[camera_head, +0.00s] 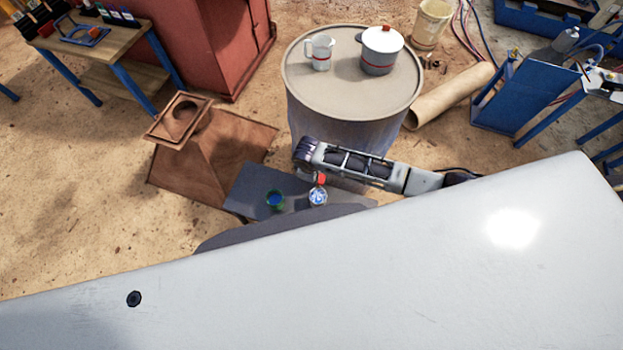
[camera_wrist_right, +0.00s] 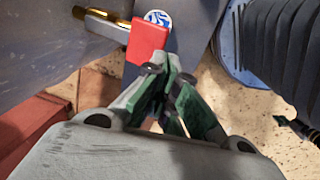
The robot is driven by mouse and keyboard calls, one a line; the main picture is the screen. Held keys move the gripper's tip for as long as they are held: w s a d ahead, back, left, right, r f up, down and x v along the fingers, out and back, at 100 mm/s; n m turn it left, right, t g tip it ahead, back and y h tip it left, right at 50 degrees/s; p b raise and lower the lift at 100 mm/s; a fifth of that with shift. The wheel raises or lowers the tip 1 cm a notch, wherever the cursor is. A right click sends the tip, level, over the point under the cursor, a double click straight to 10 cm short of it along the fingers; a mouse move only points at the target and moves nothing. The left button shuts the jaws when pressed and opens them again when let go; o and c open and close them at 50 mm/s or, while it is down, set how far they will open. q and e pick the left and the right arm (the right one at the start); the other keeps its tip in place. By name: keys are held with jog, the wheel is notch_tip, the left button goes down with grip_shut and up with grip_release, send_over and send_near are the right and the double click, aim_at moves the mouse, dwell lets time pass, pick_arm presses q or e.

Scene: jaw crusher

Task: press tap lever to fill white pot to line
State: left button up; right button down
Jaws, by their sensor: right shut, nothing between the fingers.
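The red tap lever (camera_head: 320,180) is at the middle of the head view, beside the drum. In the right wrist view the red lever (camera_wrist_right: 147,41) sits by a brass tap (camera_wrist_right: 108,26). My right gripper (camera_wrist_right: 162,75) is shut and empty, with its green-sided fingers just below the lever; I cannot tell whether they touch it. A small round white vessel with blue-and-white contents (camera_head: 318,196) is below the lever; part of it shows in the wrist view (camera_wrist_right: 158,18). Its fill line cannot be made out. My left gripper is not in view.
A rusty hopper (camera_head: 215,155) stands left.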

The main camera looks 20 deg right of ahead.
notch_tip(320, 180, up, 6)
jog(key=s, duration=0.1)
jog(key=shift+a+r, duration=0.15)
jog(key=shift+a, duration=0.25)
jog(key=shift+s, duration=0.1)
dwell(0.5)
